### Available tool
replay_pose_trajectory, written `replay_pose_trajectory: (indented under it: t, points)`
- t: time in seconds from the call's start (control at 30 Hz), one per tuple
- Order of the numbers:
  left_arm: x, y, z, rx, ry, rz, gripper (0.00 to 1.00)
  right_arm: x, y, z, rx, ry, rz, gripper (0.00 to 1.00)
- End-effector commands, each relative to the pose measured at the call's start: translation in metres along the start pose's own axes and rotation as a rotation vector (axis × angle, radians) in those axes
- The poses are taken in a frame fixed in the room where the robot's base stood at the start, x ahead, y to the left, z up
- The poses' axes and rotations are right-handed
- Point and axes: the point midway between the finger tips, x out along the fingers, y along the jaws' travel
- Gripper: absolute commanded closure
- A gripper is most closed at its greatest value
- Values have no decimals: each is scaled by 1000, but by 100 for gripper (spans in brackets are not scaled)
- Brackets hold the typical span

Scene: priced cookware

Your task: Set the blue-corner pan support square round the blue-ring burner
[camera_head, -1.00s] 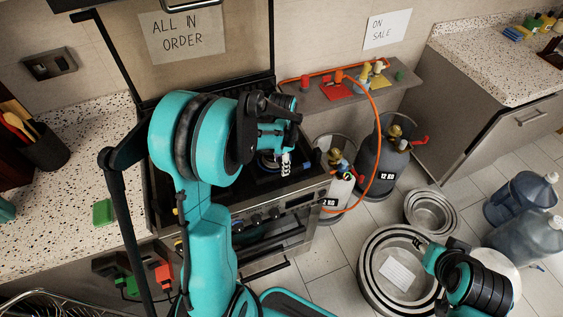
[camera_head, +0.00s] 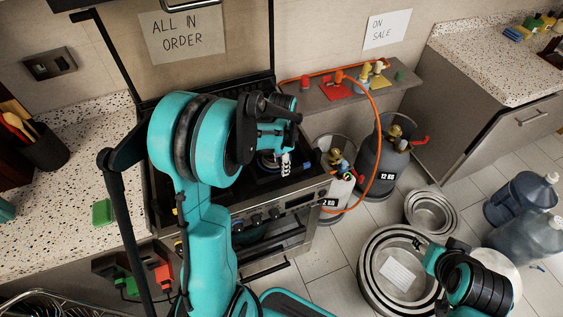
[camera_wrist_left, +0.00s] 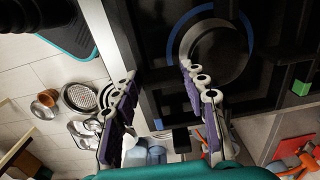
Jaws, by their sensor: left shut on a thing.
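The blue-ring burner (camera_wrist_left: 212,50) lies on the dark hob, its blue ring showing as arcs in the left wrist view. It also shows in the head view (camera_head: 266,164), partly hidden by my left gripper. The blue-corner pan support is dark against the dark hob; its blue corner (camera_wrist_left: 158,124) shows low between my fingers. My left gripper (camera_head: 286,165) is low over the hob beside the burner, shut on the support, with its fingers (camera_wrist_left: 158,72) spaced apart. Whether the support sits square round the burner, I cannot tell. My right gripper (camera_head: 420,243) is over the floor pots, its jaws unclear.
Gas cylinders (camera_head: 383,155) with an orange hose (camera_head: 378,120) stand right of the stove. Nested steel pots (camera_head: 368,285) stand on the floor, with water bottles (camera_head: 520,197) further right. A speckled counter (camera_head: 75,205) is at left.

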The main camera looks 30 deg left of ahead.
Motion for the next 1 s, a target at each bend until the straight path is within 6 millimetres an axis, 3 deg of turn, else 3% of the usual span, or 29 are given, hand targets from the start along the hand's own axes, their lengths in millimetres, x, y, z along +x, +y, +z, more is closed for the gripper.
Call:
replay_pose_trajectory:
  t: [0.37,1.0]
  points:
    - [0,0,0,0,0,0,100,1,0,0,0,0,0,60]
    - [-33,0,0,0,0,0,100,-18,0,-13,0,0,0,60]
